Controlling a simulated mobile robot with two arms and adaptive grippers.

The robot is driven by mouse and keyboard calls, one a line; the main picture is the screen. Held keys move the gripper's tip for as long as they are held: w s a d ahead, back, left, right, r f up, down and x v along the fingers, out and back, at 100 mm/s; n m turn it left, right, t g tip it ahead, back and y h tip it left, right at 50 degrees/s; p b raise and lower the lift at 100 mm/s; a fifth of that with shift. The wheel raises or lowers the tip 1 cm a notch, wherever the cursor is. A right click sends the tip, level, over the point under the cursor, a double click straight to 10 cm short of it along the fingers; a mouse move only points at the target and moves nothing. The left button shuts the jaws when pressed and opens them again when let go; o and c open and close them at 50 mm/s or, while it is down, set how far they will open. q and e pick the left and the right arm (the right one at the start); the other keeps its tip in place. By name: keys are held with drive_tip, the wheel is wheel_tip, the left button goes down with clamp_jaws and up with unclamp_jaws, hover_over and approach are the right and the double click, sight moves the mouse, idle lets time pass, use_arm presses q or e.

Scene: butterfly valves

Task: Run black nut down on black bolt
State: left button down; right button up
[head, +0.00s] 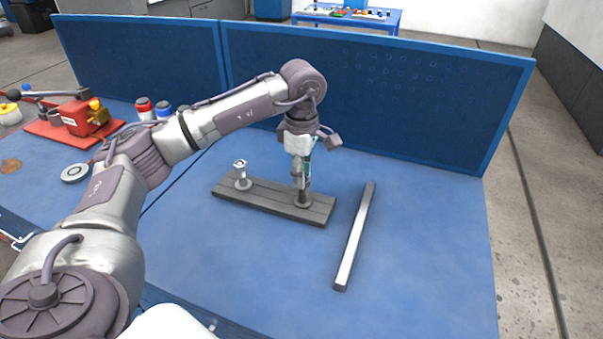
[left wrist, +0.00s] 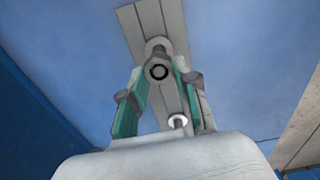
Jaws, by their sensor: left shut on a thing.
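My left gripper (head: 302,173) points straight down over the right end of a grey plank (head: 270,202). Its fingers are closed around the top of the upright black bolt (head: 303,190). In the left wrist view the two teal-sided fingertips (left wrist: 160,76) flank a dark hexagonal nut (left wrist: 159,71), with the bolt's round end in its middle. The nut's height on the bolt is hard to tell, as the fingers hide it in the head view. A round flange sits at the bolt's foot. My right gripper is not in view.
A silver bolt with a light nut (head: 240,168) stands at the plank's left end. A long metal bar (head: 356,232) lies to the right on the blue table. A blue pegboard panel (head: 380,90) stands behind. A red vise-like tool (head: 80,118) is at the far left.

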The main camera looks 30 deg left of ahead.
use_arm(q)
drive_tip(key=m, duration=0.5)
drive_tip(key=shift+f+b, duration=0.1)
drive_tip(key=shift+b, duration=0.25)
drive_tip(key=m, duration=0.4)
drive_tip(key=shift+w+d+m+b, duration=0.1)
drive_tip(key=shift+m+b, duration=0.2)
drive_tip(key=shift+m, duration=0.1)
drive_tip(key=c, duration=0.8)
unclamp_jaws()
drive_tip(key=shift+m, duration=0.3)
drive_tip(key=shift+o, duration=0.2)
drive_tip(key=shift+r, duration=0.25)
wheel_tip(320, 180, up, 12)
drive_tip(key=shift+f, duration=0.15)
